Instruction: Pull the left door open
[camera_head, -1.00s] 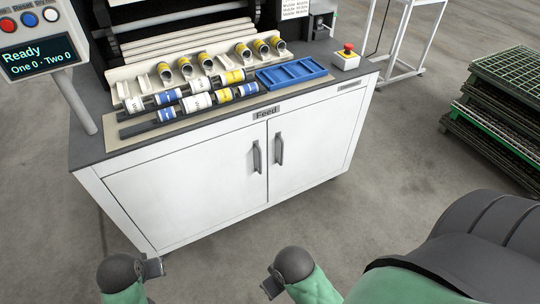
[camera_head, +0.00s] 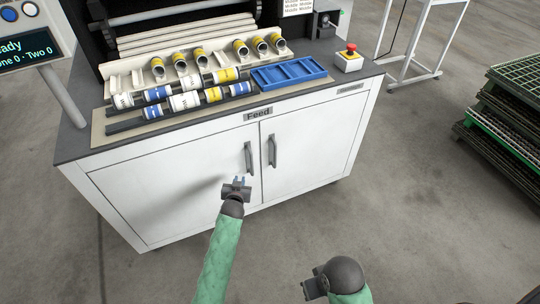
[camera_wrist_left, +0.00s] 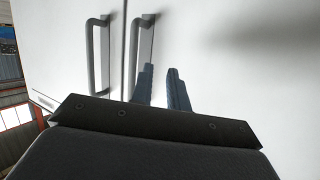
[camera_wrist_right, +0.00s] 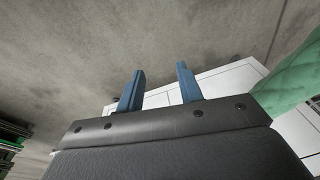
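The white left door (camera_head: 165,195) of the feed cabinet is shut, with a grey upright bar handle (camera_head: 248,158) near its right edge. My left gripper (camera_head: 240,181) is in front of this door, just below and slightly left of the handle. In the left wrist view its blue fingers (camera_wrist_left: 163,88) are apart with nothing between them, and the left door's handle (camera_wrist_left: 148,40) shows just beyond one fingertip. I cannot tell whether they touch. My right gripper (camera_head: 307,289) is low in front of the cabinet; its fingers (camera_wrist_right: 159,88) are wide apart and empty.
The right door (camera_head: 310,150) is shut, its handle (camera_head: 272,150) close beside the left one. The worktop above holds a blue tray (camera_head: 288,72), several labelled cylinders and a red stop button (camera_head: 350,50). Stacked racks (camera_head: 510,120) stand at the right. The floor in front is clear.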

